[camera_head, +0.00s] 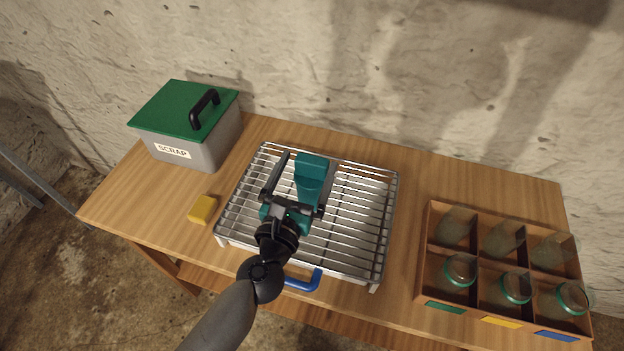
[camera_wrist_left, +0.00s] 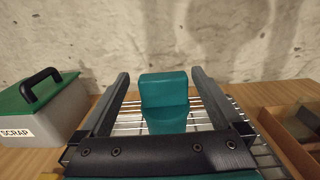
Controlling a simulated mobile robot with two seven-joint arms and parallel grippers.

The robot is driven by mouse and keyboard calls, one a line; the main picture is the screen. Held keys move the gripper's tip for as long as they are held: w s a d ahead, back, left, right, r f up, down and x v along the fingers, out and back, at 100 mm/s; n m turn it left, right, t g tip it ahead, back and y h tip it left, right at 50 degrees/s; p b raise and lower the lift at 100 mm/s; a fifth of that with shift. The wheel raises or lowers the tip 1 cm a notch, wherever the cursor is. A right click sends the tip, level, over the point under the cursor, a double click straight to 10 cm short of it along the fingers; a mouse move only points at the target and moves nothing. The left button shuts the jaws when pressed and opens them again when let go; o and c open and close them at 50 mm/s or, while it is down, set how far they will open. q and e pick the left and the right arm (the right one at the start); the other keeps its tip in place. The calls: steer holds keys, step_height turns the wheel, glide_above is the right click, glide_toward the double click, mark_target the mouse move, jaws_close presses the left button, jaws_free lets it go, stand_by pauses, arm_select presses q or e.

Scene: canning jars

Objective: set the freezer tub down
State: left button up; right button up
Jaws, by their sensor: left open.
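The teal freezer tub (camera_head: 311,168) is on the wire rack (camera_head: 361,220), at its middle. Its near part is hidden under my left gripper and wrist. My left gripper (camera_head: 302,177) is open, with one finger on each side of the tub's teal body. In the left wrist view, the tub (camera_wrist_left: 164,90) stands between the two spread fingers (camera_wrist_left: 160,77), with a gap visible on both sides. I cannot tell from these views how firmly the tub's base rests on the bars. My right gripper is not in view.
A grey scrap bin (camera_head: 196,148) with a green lid stands at the back left. A yellow block (camera_head: 203,209) lies left of the rack. A wooden crate (camera_head: 424,262) with several glass jars stands at the right. A blue handle (camera_head: 304,283) shows at the rack's front edge.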

mark_target(314, 156)
arm_select(q)
steer(key=shift+f+x, duration=0.15)
steer(key=shift+x, duration=1.3)
steer(key=shift+f+x, duration=0.1)
steer(key=shift+x, duration=1.35)
steer(key=shift+d, duration=0.15)
steer(key=shift+s, duration=0.1)
jaws_close()
